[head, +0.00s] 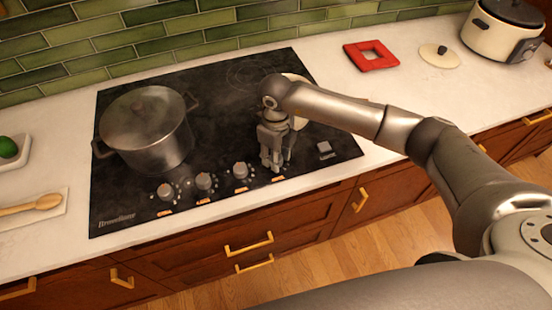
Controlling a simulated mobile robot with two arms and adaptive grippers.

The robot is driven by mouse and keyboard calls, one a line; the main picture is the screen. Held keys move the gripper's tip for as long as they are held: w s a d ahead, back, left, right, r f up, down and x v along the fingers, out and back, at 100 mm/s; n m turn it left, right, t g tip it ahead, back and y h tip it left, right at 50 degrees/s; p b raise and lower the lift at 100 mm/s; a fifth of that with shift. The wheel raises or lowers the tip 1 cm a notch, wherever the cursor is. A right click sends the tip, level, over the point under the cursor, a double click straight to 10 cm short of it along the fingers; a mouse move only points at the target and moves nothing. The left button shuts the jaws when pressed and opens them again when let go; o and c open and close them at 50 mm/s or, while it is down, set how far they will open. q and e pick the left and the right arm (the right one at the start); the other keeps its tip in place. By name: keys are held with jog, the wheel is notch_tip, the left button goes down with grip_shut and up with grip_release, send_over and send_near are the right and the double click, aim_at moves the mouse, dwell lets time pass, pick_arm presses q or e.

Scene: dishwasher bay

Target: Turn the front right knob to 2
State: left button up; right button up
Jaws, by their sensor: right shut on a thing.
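The black cooktop (215,120) is set in the pale counter, with a row of knobs along its front edge. My right gripper (273,166) points down at the right end of this row and is shut on the rightmost knob, just above an orange label (278,180). The fingers hide nearly all of that knob, so its setting cannot be read. The three other knobs, left (165,190), middle (205,181) and right (241,171), stand uncovered to its left. My left gripper is not in view.
A lidded steel pot (147,133) stands on the cooktop's left side. A small square switch (324,149) sits right of the gripper. A red trivet (371,56), a round lid (440,55) and a cream cooker (500,35) are on the counter at right. A wooden spoon (30,205) lies at left.

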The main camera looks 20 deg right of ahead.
jog(key=m+b, duration=0.2)
jog(key=m, duration=0.2)
jog(key=shift+m, duration=0.7)
jog(key=o, duration=1)
jog(key=shift+o, duration=0.2)
jog(key=shift+r, duration=0.25)
notch_tip(320, 180, up, 12)
jog(key=shift+f, duration=0.2)
